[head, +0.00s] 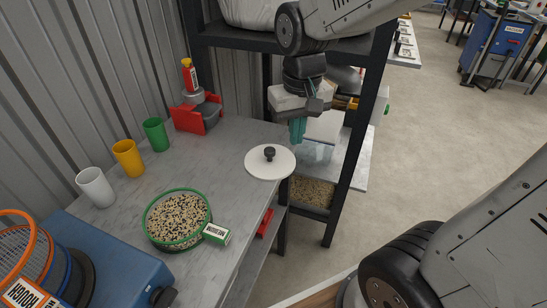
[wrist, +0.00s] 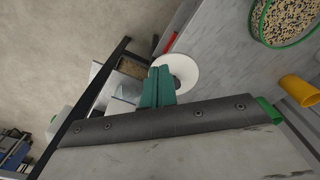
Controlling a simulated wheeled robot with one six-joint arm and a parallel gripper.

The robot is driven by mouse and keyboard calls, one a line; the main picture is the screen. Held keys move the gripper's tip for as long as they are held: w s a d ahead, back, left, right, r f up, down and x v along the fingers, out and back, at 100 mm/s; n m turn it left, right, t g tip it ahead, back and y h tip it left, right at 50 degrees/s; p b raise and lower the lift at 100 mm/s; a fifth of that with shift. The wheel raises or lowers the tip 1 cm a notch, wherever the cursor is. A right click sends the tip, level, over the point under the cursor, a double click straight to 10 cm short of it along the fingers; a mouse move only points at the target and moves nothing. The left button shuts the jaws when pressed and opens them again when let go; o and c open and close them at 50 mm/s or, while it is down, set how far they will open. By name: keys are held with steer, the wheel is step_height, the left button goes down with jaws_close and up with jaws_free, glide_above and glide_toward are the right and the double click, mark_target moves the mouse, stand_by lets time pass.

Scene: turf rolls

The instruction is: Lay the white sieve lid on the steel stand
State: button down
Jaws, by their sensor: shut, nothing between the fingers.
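The white sieve lid (head: 258,166), a flat disc with a black knob (head: 269,153), lies level at the right edge of the grey table. It also shows in the wrist view (wrist: 184,70), partly hidden behind my fingers. What is directly under the lid is hidden. My gripper (head: 297,140) has teal fingers, shut and empty, above and behind the lid in the head view. The fingers (wrist: 158,72) overlap the lid's left part in the wrist view. I cannot make out a steel stand for certain in either view.
A green-rimmed sieve of seeds (head: 177,219) and a small green-and-white box (head: 216,234) stand nearer on the table (head: 215,160). Green, yellow (head: 128,158) and white cups line the wall. A dark shelf frame (head: 357,140) stands close to my gripper.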

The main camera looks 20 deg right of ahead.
mark_target(273, 167)
steer(key=w+f, duration=0.2)
steer(key=f, duration=0.3)
steer(key=w+a+f, duration=0.1)
steer(key=w+f, duration=0.1)
steer(key=f, duration=0.3)
steer(key=w+f, duration=0.2)
steer(key=f, duration=0.3)
steer(key=shift+a+f, duration=0.25)
steer(key=shift+f, duration=0.15)
steer(key=shift+w+d+r, duration=0.1)
steer(key=shift+w+r, duration=0.05)
steer(key=shift+w, duration=1.75)
steer(key=w, duration=0.8)
steer(key=w+d, duration=0.1)
steer(key=w, duration=0.3)
steer(key=shift+w, duration=0.15)
